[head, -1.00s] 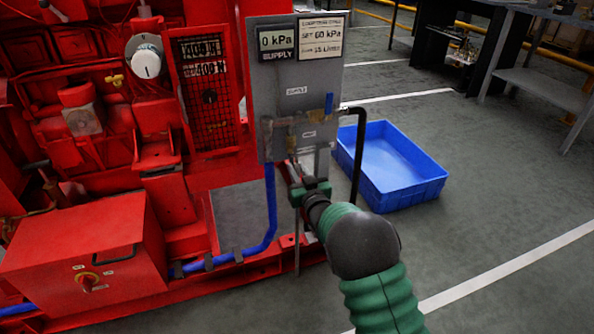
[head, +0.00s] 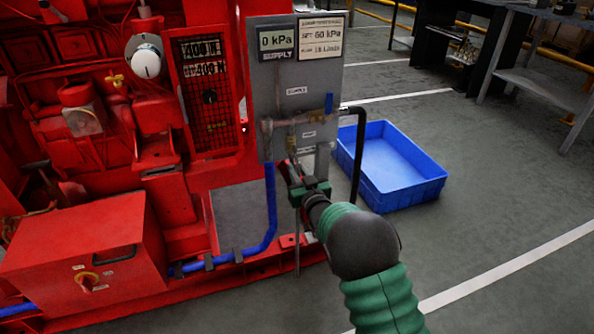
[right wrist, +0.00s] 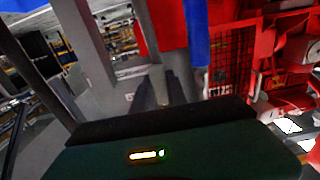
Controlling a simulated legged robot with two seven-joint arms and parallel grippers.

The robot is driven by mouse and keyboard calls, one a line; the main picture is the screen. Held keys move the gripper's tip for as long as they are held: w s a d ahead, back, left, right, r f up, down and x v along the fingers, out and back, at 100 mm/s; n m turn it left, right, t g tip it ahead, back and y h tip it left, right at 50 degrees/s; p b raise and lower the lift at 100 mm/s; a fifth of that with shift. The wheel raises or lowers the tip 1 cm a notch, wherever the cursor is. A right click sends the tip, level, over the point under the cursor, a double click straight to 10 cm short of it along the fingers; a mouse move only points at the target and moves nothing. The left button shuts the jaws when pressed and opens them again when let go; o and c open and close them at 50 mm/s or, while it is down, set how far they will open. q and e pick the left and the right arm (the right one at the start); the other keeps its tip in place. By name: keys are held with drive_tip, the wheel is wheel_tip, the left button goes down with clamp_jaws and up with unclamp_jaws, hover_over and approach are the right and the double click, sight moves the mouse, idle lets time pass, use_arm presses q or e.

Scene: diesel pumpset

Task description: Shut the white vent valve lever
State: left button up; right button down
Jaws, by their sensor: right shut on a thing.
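The grey supply panel (head: 290,75) stands upright beside the red pumpset, with brass pipework and a small valve (head: 291,142) low on its face. My right gripper (head: 291,170) reaches up to the bottom edge of the panel, just below this valve. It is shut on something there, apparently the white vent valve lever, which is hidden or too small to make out. In the right wrist view the fingers (right wrist: 160,88) show close together beyond the dark gripper body. A blue lever (head: 329,104) stands upright at the right of the pipework. My left gripper is not in view.
The red pumpset (head: 110,130) fills the left. A black hose (head: 358,155) hangs from the panel's right side, near a blue tray (head: 395,165) on the floor. A blue hose (head: 270,205) runs down left of my gripper. Open floor (head: 480,210) lies to the right.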

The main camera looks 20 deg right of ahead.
drive_tip(key=shift+a+m, duration=0.15)
drive_tip(key=shift+m, duration=0.15)
drive_tip(key=a+r+m+p, duration=0.5)
drive_tip(key=m+p, duration=0.5)
drive_tip(key=m, duration=0.6)
drive_tip(key=shift+s+a+r+m, duration=0.15)
drive_tip(key=shift+a+m, duration=0.05)
drive_tip(key=shift+m, duration=0.2)
idle(0.5)
drive_tip(key=c, duration=1.3)
unclamp_jaws()
drive_tip(key=shift+c, duration=0.2)
drive_tip(key=shift+r, duration=0.1)
